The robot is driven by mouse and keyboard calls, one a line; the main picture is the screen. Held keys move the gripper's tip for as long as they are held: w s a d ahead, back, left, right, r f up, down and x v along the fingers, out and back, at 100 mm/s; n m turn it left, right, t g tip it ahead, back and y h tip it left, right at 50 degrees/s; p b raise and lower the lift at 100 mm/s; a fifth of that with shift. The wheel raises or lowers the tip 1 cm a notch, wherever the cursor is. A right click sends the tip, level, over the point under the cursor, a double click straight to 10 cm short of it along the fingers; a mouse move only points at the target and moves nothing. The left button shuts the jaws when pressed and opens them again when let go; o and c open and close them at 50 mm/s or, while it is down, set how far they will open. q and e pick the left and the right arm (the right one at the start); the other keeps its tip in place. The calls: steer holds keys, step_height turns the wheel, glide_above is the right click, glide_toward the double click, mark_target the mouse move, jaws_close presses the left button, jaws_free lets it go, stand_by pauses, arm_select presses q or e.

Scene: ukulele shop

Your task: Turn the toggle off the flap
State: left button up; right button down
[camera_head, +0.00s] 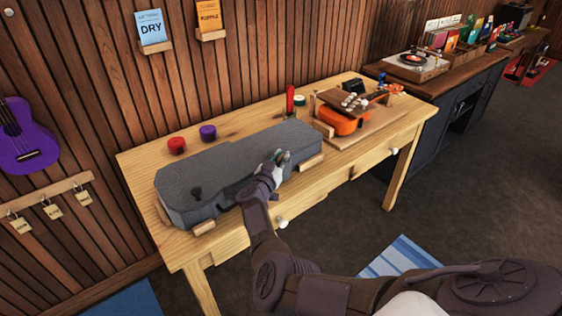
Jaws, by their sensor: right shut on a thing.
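A grey ukulele-shaped case (232,168) lies closed on the wooden workbench (135,165). The fingers hide the toggle, and the flap cannot be made out at this size. My left gripper is not in view.
A red round tin (176,145) and a purple one (208,132) stand behind the case. An orange ukulele (342,121) lies in a wooden cradle to the right, beside an upright red object (290,99). Wooden blocks touch the case's edges. The bench's front left corner is clear.

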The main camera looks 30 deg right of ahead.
steer(key=shift+m+g+h+b, duration=0.6)
steer(key=shift+m+g+b, duration=0.2)
steer(key=shift+g+b, duration=0.25)
steer(key=shift+g, duration=0.25)
steer(key=c, duration=1.1)
jaws_free()
steer(key=shift+w, duration=0.1)
